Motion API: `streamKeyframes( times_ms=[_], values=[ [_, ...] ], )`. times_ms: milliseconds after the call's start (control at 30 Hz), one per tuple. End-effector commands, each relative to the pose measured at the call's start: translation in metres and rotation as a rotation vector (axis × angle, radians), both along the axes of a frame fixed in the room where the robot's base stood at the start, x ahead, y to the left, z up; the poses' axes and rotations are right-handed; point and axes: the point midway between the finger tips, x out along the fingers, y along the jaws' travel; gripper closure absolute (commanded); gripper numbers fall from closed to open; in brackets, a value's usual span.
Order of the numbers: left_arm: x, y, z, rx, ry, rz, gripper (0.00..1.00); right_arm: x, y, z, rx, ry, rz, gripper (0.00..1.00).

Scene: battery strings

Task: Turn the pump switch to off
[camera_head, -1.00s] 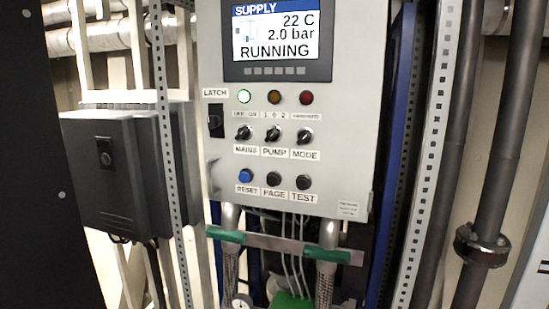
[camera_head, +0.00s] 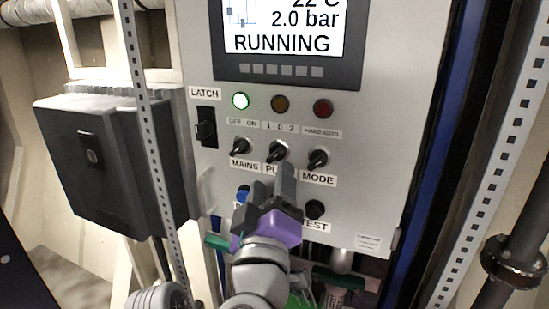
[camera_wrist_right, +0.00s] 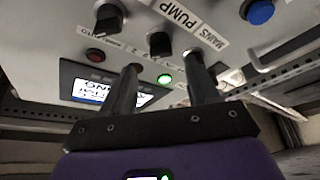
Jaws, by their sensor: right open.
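The pump switch (camera_head: 277,151) is a black rotary knob in the middle of the row of three on the grey panel, under a "1 0 2" scale. Its pointer seems tilted to the upper right, but I cannot tell its exact position. My right gripper (camera_head: 272,178) is open and empty, just below and in front of the knob, covering part of the PUMP label. In the right wrist view, the pump switch (camera_wrist_right: 159,43) shows inverted beyond the gap between the fingers of my right gripper (camera_wrist_right: 163,64). I cannot tell whether they touch. My left gripper is out of view.
The mains switch (camera_head: 240,147) and mode switch (camera_head: 317,159) flank the pump switch closely. The reset button (camera_head: 243,193) and test button (camera_head: 315,209) sit below. The display (camera_head: 284,42) reads RUNNING and the green lamp (camera_head: 241,101) is lit. A black latch (camera_head: 206,127) is at left.

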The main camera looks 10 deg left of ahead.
Motion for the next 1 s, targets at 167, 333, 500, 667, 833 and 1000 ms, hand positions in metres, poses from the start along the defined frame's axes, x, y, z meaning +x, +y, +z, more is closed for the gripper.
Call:
streamKeyframes(
  times_ms=[167, 333, 500, 667, 833, 1000],
  values=[
    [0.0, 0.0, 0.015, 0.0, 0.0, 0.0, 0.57, 0.029, 0.003, 0.01, -0.004, 0.003, -0.003, 0.4],
    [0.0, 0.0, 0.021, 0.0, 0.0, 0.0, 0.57, 0.045, 0.004, 0.013, -0.003, 0.003, -0.002, 0.4],
    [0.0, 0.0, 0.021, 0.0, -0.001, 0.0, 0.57, 0.049, 0.004, 0.013, -0.003, 0.003, 0.0, 0.4],
    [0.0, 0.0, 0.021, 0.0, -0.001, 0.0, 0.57, 0.049, 0.004, 0.012, -0.003, 0.004, -0.001, 0.4],
    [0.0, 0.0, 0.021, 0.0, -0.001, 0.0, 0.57, 0.049, 0.004, 0.012, -0.003, 0.004, -0.001, 0.66],
    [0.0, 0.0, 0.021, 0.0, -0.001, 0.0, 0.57, 0.049, 0.004, 0.012, -0.003, 0.005, 0.0, 0.93]
  ],
)
